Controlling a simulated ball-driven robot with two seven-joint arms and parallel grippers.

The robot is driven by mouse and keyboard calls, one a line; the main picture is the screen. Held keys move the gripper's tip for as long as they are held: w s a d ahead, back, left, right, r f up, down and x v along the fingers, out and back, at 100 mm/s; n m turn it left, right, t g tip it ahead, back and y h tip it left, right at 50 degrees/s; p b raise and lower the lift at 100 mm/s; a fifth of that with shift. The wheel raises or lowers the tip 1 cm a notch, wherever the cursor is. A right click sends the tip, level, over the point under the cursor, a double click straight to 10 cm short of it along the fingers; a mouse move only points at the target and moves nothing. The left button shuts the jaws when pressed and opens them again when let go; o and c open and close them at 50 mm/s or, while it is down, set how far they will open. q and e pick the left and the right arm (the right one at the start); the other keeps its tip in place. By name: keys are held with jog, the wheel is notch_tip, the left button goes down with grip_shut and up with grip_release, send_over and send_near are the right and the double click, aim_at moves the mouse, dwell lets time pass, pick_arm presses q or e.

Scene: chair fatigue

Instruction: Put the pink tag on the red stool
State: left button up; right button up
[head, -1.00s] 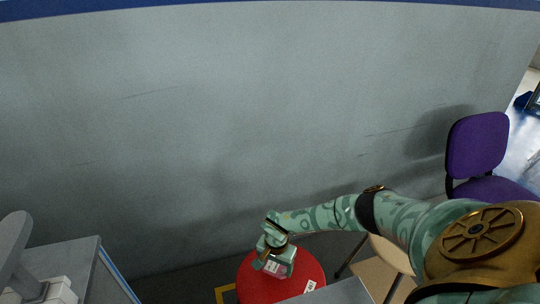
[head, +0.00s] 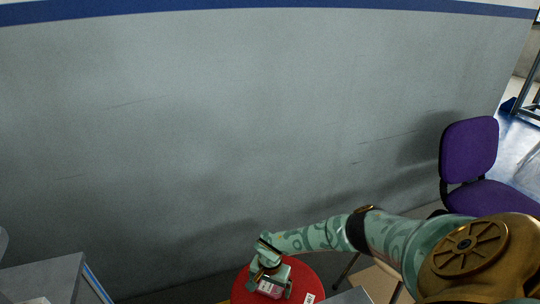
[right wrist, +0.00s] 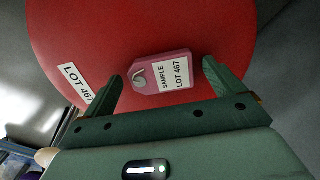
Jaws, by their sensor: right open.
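The pink tag (right wrist: 172,70) reads "SAMPLE LOT 467" and has a hole at one end. In the right wrist view it appears to lie flat on the red stool (right wrist: 110,28). In the head view the tag (head: 270,289) shows below my right gripper, over the round red seat (head: 306,274). My right gripper (right wrist: 161,76) is open. Its fingers stand on either side of the tag, with gaps visible between them and it. A white "LOT 46…" label (right wrist: 75,82) is on the stool near its edge, partly hidden by a finger. My left gripper is not in view.
A purple chair (head: 468,150) stands at the right. A grey wall panel (head: 240,130) with a blue stripe fills the background. A grey box-like surface (head: 45,278) is at the lower left. A grey edge (head: 350,297) is at the bottom, right of the stool.

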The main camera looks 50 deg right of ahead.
notch_tip(320, 180, up, 7)
jog(key=p, duration=0.4)
jog(key=shift+w+r, duration=0.1)
jog(key=shift+r, duration=0.05)
notch_tip(320, 180, up, 5)
jog(key=p, duration=0.2)
send_over(270, 288)
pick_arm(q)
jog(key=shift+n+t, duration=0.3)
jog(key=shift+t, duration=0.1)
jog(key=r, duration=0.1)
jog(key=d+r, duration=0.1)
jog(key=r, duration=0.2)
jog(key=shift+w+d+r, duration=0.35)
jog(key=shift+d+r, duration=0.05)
